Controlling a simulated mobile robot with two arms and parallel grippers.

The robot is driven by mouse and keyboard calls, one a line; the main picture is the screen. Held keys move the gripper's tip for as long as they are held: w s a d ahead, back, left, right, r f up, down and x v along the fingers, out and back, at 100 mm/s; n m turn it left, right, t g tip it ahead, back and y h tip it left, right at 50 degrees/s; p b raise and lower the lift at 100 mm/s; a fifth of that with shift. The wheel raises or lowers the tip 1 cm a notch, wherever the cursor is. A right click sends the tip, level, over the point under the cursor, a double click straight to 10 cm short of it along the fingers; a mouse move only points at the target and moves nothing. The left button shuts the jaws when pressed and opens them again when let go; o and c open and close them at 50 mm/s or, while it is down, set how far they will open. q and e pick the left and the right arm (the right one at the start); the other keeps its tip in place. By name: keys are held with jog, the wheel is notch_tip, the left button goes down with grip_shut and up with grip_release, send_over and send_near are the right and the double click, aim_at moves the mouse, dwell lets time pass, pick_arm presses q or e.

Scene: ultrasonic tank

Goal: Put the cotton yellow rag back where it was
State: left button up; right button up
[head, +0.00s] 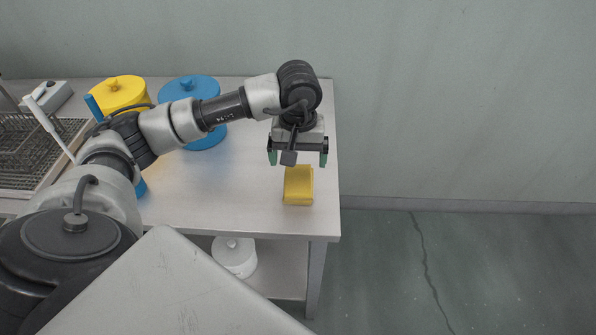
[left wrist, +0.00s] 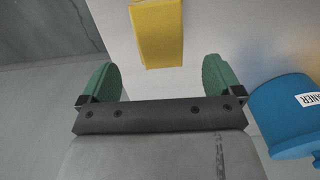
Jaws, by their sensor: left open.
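The yellow rag (head: 298,186) is a folded block lying on the bench top near its right edge. It also shows in the left wrist view (left wrist: 157,33), at the top, ahead of the fingers. My left gripper (head: 298,158) is open and empty, above the bench and just behind the rag in the head view. Its green fingertips (left wrist: 161,78) are spread wider than the rag, with nothing between them. My right gripper is in neither view.
A blue lidded container (head: 190,88) and a yellow one (head: 119,92) stand at the back of the bench (head: 215,205). A wire basket (head: 35,150) in a tank is at the left. A white container (head: 234,256) sits on the lower shelf. Bench top around the rag is clear.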

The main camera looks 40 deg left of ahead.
aim_at(298, 179)
pick_arm(q)
notch_tip(298, 179, up, 6)
jog(key=shift+f, duration=0.25)
dwell(0.5)
